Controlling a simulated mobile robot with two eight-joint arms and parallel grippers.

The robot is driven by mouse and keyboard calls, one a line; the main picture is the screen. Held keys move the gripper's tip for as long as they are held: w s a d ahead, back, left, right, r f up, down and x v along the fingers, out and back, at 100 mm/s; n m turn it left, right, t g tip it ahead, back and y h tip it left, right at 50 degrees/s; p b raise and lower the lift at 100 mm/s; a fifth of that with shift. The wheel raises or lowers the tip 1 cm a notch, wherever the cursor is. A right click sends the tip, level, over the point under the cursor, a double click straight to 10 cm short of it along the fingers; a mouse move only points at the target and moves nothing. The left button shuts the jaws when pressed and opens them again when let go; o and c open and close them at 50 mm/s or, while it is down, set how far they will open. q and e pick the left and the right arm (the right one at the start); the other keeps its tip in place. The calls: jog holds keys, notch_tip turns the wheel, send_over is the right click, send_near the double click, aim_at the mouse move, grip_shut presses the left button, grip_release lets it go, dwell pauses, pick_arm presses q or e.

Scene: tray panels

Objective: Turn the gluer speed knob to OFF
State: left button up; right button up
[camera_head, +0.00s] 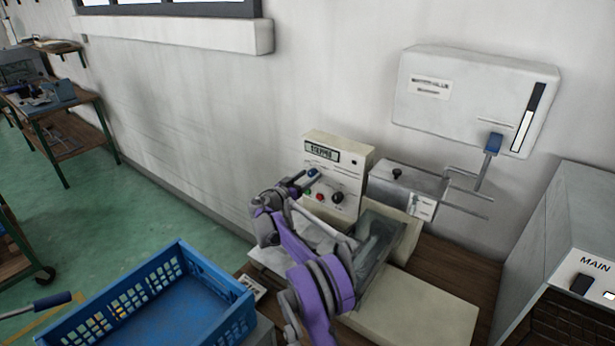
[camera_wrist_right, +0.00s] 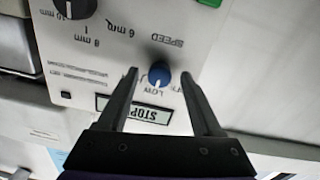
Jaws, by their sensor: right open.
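The gluer (camera_head: 357,165) stands against the wall, with a lit display (camera_head: 322,152) on its cream front panel. In the right wrist view the panel is upside down. It shows the blue speed knob (camera_wrist_right: 159,75) beside the word SPEED, with LOW printed close to the knob and a display (camera_wrist_right: 135,112) reading STOP, cut off by a finger. The knob's pointer is too small to read surely. My right gripper (camera_wrist_right: 160,78) is open, its fingers on either side of the knob with gaps showing. In the head view it (camera_head: 306,181) reaches the panel. My left gripper is not in view.
A red button (camera_head: 320,197) and a black knob (camera_head: 338,198) sit low on the panel. A wall box (camera_head: 470,95) hangs above right, and a grey cabinet marked MAIN (camera_head: 580,225) stands right. A blue crate (camera_head: 215,280) is at lower left, with open green floor beyond.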

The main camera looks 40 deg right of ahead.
grip_shut()
dwell(0.4)
jog(key=shift+n, duration=0.4)
jog(key=n, duration=0.4)
jog(key=shift+f+n, duration=0.1)
jog(key=shift+n, duration=0.2)
jog(key=n+b, duration=0.1)
jog(key=n, duration=0.3)
jog(key=shift+n, duration=0.3)
grip_release()
